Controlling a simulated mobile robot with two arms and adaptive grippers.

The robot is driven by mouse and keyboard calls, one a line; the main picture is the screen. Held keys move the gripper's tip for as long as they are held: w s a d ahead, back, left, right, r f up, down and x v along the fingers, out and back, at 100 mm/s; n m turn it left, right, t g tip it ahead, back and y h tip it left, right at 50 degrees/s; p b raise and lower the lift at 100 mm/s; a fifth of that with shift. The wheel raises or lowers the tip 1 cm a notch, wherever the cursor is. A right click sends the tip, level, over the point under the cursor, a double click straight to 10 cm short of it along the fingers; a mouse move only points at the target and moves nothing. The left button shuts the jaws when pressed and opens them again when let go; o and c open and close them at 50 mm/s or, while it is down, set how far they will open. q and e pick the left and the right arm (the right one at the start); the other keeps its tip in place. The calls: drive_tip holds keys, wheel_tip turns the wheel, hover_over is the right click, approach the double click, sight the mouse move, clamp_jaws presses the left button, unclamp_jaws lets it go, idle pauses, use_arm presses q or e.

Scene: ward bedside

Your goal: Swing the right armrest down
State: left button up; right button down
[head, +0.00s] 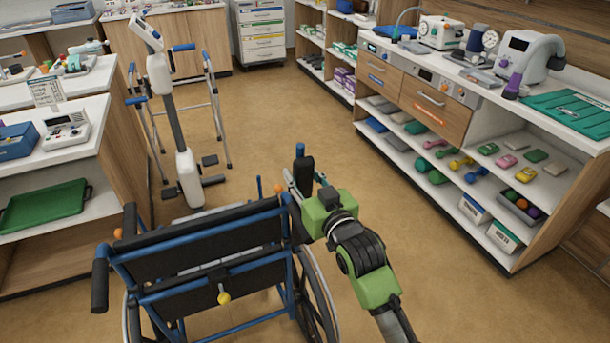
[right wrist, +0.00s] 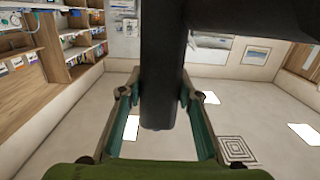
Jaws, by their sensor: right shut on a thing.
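The wheelchair (head: 205,252) stands in the lower middle of the head view, its black back and blue frame towards me. Its right armrest (head: 304,168) is a dark pad standing about upright, with a blue end on top. My right gripper (head: 297,186) is shut on this armrest. In the right wrist view the dark armrest (right wrist: 160,85) passes between the two fingers of the gripper (right wrist: 162,105). The gripper and green wrist hide the armrest's lower part and its joint. My left gripper is not in view.
A white and grey post device (head: 180,110) and a walking frame (head: 214,105) stand beyond the wheelchair. Shelving with a counter (head: 540,110) runs along the right. A cabinet with a green tray (head: 45,205) stands at the left. Floor (head: 420,240) is clear between wheelchair and right shelving.

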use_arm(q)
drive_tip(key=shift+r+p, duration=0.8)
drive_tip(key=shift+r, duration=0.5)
use_arm(e)
drive_tip(key=w+a+f+g+h, duration=0.1)
drive_tip(key=w+a+g, duration=0.2)
drive_tip(key=w, duration=0.6)
drive_tip(key=w+a+f+g+h, duration=0.1)
drive_tip(key=w+a+g, duration=0.1)
drive_tip(key=w, duration=0.6)
drive_tip(key=shift+w+a+g, duration=0.35)
drive_tip(key=shift+a+g, duration=0.05)
drive_tip(key=shift+a, duration=0.1)
drive_tip(key=shift+f, duration=0.1)
drive_tip(key=c, duration=1.4)
unclamp_jaws()
drive_tip(key=shift+c, duration=0.2)
drive_tip(key=shift+s, duration=0.1)
drive_tip(key=v, duration=1.1)
drive_tip(key=shift+s+r, duration=0.25)
drive_tip(key=shift+d, duration=0.1)
